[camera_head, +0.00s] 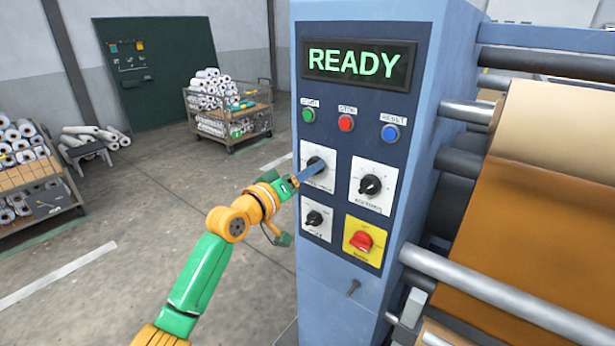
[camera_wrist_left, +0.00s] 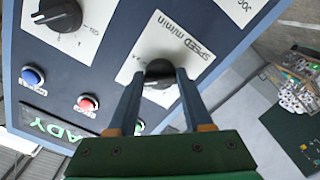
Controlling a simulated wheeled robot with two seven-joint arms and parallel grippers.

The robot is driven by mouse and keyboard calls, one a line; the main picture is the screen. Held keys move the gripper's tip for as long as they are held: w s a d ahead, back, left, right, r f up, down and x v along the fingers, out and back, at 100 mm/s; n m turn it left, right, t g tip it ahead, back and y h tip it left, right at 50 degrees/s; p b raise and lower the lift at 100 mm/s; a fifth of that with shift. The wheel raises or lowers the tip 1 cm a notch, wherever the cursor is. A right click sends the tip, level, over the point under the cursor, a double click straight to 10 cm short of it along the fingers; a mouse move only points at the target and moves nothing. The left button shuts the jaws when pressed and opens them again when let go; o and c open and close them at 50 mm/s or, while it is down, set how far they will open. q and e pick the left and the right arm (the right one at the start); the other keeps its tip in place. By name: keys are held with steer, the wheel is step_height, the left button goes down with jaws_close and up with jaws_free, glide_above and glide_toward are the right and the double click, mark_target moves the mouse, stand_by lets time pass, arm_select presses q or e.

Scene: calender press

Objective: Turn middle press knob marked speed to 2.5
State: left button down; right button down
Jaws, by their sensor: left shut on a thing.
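The black speed knob (camera_head: 317,162) sits on a white plate at the upper left of the knob group on the press panel. In the left wrist view its plate reads "SPEED m/min" upside down, and the knob (camera_wrist_left: 157,68) sits between the fingertips. My left gripper (camera_head: 315,168) is shut on the knob; its two fingers (camera_wrist_left: 160,76) lie on either side of it in the wrist view. The fingers and the small size hide the knob's pointer, so its setting cannot be read. My right gripper is not in view.
A second black knob (camera_head: 370,185) is close at right, a smaller one (camera_head: 314,218) below, and a red switch (camera_head: 361,241) on yellow. Green, red and blue buttons sit above, under a display (camera_head: 359,64) reading READY. Rollers (camera_head: 500,295) stand right; open floor lies left.

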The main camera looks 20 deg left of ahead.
arm_select(q)
steer(key=shift+a+r+m+b, duration=0.1)
steer(key=shift+m+b, duration=0.5)
steer(key=shift+m, duration=3.5)
steer(key=shift+c, duration=1.6)
jaws_free()
